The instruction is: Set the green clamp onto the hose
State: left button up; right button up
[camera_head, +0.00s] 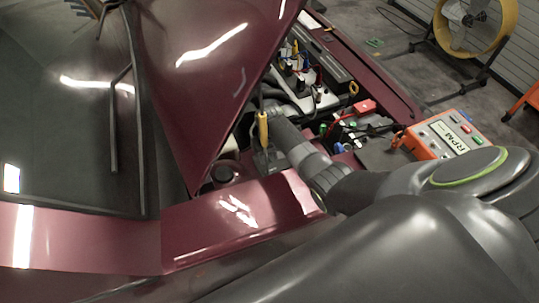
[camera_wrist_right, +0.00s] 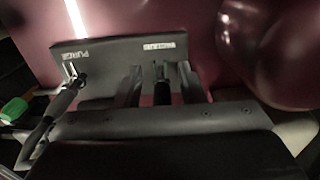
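My right gripper (camera_head: 266,158) is reaching down into the open engine bay. In the right wrist view its two fingers (camera_wrist_right: 160,88) are apart, on either side of a dark upright stub (camera_wrist_right: 162,92); I see no contact with it. A dark hose (camera_wrist_right: 55,105) rises to a metal fitting on a black panel (camera_wrist_right: 115,52) marked PURGE, left of the fingers. A small green piece (camera_wrist_right: 14,108) is at the left edge of that view, away from the fingers; I cannot tell if it is the clamp. A small green part (camera_head: 323,128) also shows in the bay. My left gripper is not visible.
The raised maroon hood (camera_head: 215,60) stands left of my right arm, and the fender (camera_head: 240,215) lies in front. An orange RPM box (camera_head: 447,135) and a red block (camera_head: 365,107) are at right. A yellow-handled item (camera_head: 263,130) is close to the gripper.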

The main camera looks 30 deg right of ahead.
aim_at(270, 161)
notch_tip(270, 161, up, 17)
jog(key=shift+r, duration=0.2)
dwell(0.5)
dwell(0.4)
